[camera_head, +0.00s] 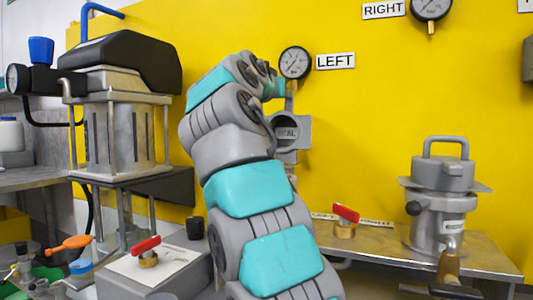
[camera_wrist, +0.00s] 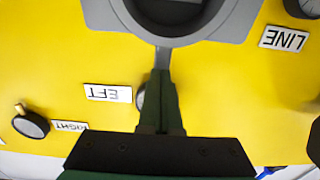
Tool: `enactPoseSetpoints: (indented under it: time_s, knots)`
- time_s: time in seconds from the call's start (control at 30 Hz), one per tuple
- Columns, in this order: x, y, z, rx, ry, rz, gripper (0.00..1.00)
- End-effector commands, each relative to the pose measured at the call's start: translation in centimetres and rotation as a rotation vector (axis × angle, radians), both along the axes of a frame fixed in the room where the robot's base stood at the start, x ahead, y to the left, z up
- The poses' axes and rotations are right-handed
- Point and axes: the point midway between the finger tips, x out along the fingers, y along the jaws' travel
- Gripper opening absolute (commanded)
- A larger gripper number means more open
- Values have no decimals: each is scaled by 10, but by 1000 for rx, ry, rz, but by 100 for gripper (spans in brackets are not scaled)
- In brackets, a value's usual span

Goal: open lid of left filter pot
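In the wrist view, which is upside down, the round grey body (camera_wrist: 237,20) with a dark centre is at the top. A thin grey pipe (camera_wrist: 162,56) runs from it towards my fingers. My gripper (camera_wrist: 161,82) has its fingers close together in front of the wall, with nothing clearly held. Whether they touch the pipe cannot be told. The head view hides the fingertips behind the arm.
A steel pot (camera_head: 440,175) with a handled lid stands on the right bench (camera_head: 390,245). A red-handled valve (camera_head: 345,215) is near it. A clear vessel (camera_head: 120,135) with a dark top stands left. Another red-handled valve (camera_head: 147,248) is in front.

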Motion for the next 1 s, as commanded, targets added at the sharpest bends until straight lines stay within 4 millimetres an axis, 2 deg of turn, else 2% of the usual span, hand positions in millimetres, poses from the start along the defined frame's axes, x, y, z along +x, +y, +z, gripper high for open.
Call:
enactPoseSetpoints:
  time_s: [0.33, 1.0]
  knots:
    - [-3, 2, -2, -2, 3, -1, 0]
    - [-85, 35, 22, -2, 1, -1, 0]
